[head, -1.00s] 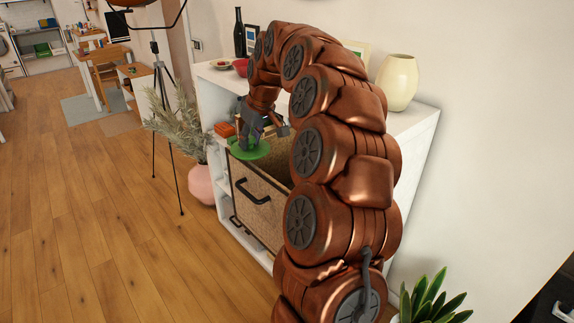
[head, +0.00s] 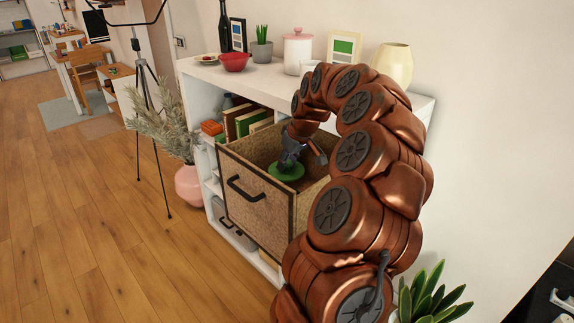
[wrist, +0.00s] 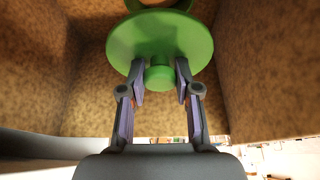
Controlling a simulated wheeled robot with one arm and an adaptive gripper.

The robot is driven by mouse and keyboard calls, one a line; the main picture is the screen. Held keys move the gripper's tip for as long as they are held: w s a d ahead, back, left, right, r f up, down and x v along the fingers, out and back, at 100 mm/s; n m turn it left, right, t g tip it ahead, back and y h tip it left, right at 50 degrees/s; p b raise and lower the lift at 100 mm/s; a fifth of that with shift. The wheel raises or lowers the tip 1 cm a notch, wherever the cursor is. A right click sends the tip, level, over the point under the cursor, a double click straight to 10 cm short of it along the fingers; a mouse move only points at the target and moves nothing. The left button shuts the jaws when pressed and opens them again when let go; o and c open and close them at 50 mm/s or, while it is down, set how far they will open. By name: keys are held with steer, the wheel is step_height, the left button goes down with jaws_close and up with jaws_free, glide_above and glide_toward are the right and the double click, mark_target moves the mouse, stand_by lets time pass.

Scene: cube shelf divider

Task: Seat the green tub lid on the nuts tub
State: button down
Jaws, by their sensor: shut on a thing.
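The green tub lid (head: 285,173) is a round disc with a knob. It also shows in the wrist view (wrist: 160,38), where the fingers pinch its knob from both sides. My gripper (head: 290,152) is shut on the knob and holds the lid inside the open woven bin. It also shows in the wrist view (wrist: 160,78). Just beyond the lid, a round green-edged thing (wrist: 158,3) is cut off by the top of the wrist view. It may be the nuts tub, but I cannot tell. The lid hides part of it. No tub shows clearly in the head view.
The woven bin (head: 262,207) with a dark handle stands pulled out from the white shelf (head: 420,108); its walls rise around my gripper. Books (head: 245,120) stand beside it. A red bowl (head: 234,62), pink jar (head: 298,46) and cream vase (head: 394,66) stand on top.

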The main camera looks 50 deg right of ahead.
mark_target(290, 166)
steer(key=shift+s+f+b, duration=0.25)
steer(key=shift+f+b, duration=0.05)
steer(key=shift+b, duration=0.3)
step_height(290, 166, down, 8)
steer(key=b, duration=0.5)
steer(key=shift+r, duration=0.25)
steer(key=shift+f+b, duration=0.7)
steer(key=shift+f, duration=0.4)
stand_by(1.0)
steer(key=c, duration=1.2)
jaws_free()
steer(key=shift+o, duration=0.6)
steer(key=o, duration=0.5)
steer(key=shift+r, duration=0.1)
steer(key=shift+a+r+p, duration=0.1)
steer(key=shift+r+p, duration=0.7)
steer(key=shift+r, duration=2.65)
